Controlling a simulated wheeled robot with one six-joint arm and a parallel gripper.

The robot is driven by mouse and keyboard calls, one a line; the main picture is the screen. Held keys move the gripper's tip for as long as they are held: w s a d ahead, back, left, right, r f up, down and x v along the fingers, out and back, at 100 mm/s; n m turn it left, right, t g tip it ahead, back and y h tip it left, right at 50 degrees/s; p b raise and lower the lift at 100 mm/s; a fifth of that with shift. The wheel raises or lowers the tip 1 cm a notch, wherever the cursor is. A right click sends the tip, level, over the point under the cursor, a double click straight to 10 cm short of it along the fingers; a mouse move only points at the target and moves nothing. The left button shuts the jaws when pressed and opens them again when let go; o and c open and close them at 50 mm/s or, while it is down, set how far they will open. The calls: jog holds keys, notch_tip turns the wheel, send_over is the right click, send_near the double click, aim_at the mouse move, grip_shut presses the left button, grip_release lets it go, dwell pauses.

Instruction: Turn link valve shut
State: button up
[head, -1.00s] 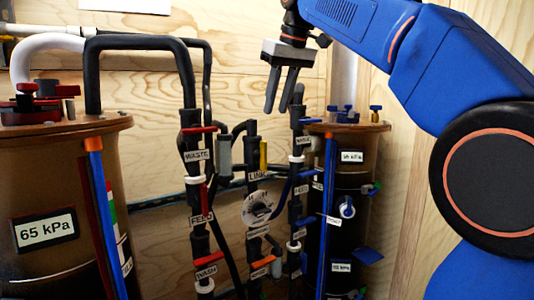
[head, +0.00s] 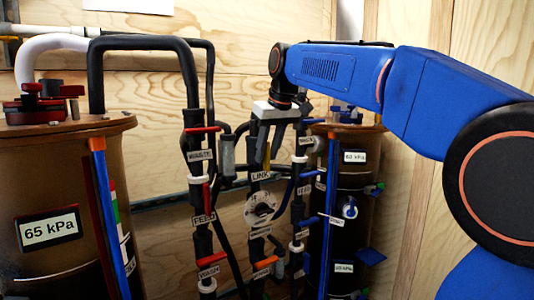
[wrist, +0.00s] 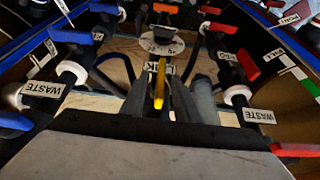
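The link valve's yellow handle (head: 267,154) stands upright above the LINK label (head: 261,176) on the middle pipe. It also shows in the wrist view (wrist: 160,82), pointing toward the camera, in front of a partly hidden LINK label. My gripper (head: 269,142) points down just above and over the handle, with its fingers apart. In the wrist view the yellow handle lies between the two dark fingers, nearer the left one. I cannot tell whether a finger touches it.
Red-handled WASTE (head: 202,156) and FEED valves stand close on the left pipe. Blue-handled valves line the right pipe. A round dial (head: 262,208) sits below LINK. Brown tanks stand left (head: 60,175) and right (head: 357,190). Black hoses crowd the middle.

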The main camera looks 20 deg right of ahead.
jog(key=shift+f, duration=0.15)
grip_shut()
jog(key=shift+w+y, duration=0.1)
jog(key=shift+y, duration=0.2)
jog(key=shift+w+d+f+m+g+y, duration=0.1)
jog(key=shift+d+f+m+g+y, duration=0.35)
jog(key=shift+y, duration=2.2)
jog(key=shift+a+m+g+y, duration=0.1)
jog(key=shift+m+g+y, duration=0.6)
jog(key=shift+y, duration=1.9)
jog(key=shift+w+d+f+m+g+y, duration=0.2)
jog(key=shift+m+y, duration=0.85)
jog(key=shift+y, duration=1.6)
jog(key=shift+s, duration=0.15)
